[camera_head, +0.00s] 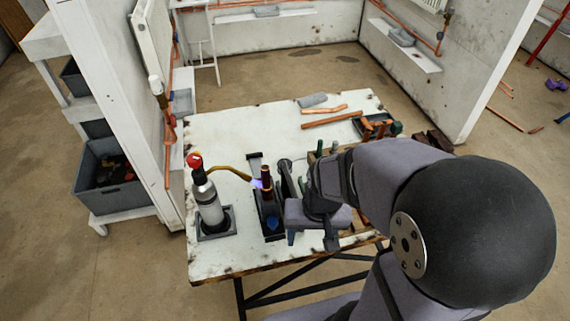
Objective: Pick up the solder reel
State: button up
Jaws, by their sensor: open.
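I cannot make out the solder reel for certain. My arm comes in from the right and hides much of the table's right front part.
A gas torch (208,200) stands in a square holder at the left, its curved brass tube ending at a violet glow beside the black tray. The table's back left is clear.

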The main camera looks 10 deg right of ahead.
jog(key=w+d+r+m+t+p, duration=0.3)
jog(key=w+d+r+m+p, duration=0.3)
jog(key=w+m, duration=0.35)
jog(key=n+h, duration=0.2)
jog(key=n, duration=0.5)
send_near(284, 159)
jog(key=s+f, duration=0.2)
jog(key=shift+p+x, duration=0.85)
jog(key=shift+x, duration=0.1)
jog(key=shift+w+p+x, duration=0.25)
jog(key=shift+p+x, duration=0.85)
jog(key=shift+p, duration=0.15)
jog(key=shift+p+x, duration=0.5)
jog(key=shift+x, duration=0.85)
jog(key=shift+c, duration=0.5)
